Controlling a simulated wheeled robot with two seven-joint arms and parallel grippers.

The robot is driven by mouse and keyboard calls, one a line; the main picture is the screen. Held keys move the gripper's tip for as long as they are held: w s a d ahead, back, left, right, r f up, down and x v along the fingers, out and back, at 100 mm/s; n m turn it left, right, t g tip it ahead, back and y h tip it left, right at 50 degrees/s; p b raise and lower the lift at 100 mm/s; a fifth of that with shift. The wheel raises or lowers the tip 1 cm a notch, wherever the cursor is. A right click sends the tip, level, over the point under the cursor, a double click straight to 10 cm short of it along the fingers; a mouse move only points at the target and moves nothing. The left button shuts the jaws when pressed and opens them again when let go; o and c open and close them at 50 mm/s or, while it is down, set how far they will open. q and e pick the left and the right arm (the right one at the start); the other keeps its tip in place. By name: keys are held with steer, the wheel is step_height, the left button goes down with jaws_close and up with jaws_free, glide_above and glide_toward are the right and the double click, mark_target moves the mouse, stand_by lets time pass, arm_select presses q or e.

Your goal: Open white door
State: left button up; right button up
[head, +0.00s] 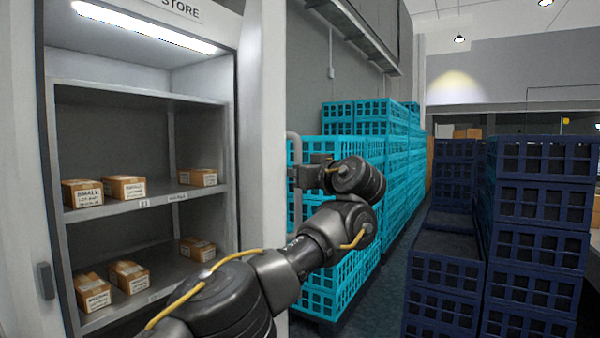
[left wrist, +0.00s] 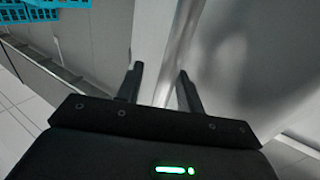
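The white door (head: 263,130) stands open and nearly edge-on at the right side of the cabinet in the head view. Its grey bar handle (head: 294,148) is on the door's right-hand side. My left gripper (head: 303,176) is at the handle in the head view, with its fingertips partly hard to make out. In the left wrist view the two fingers of my left gripper (left wrist: 160,84) are apart, with the pale bar (left wrist: 182,40) running between them. I cannot tell whether either finger touches it. My right gripper is not in view.
Stacked turquoise crates (head: 345,285) stand just behind and right of my left arm. Dark blue crates (head: 545,190) stand farther right. A narrow strip of floor (head: 395,275) lies between the stacks.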

arm_select(q)
steer(key=shift+s+a+r, duration=0.1)
steer(key=shift+a+r, duration=0.05)
steer(key=shift+a, duration=0.05)
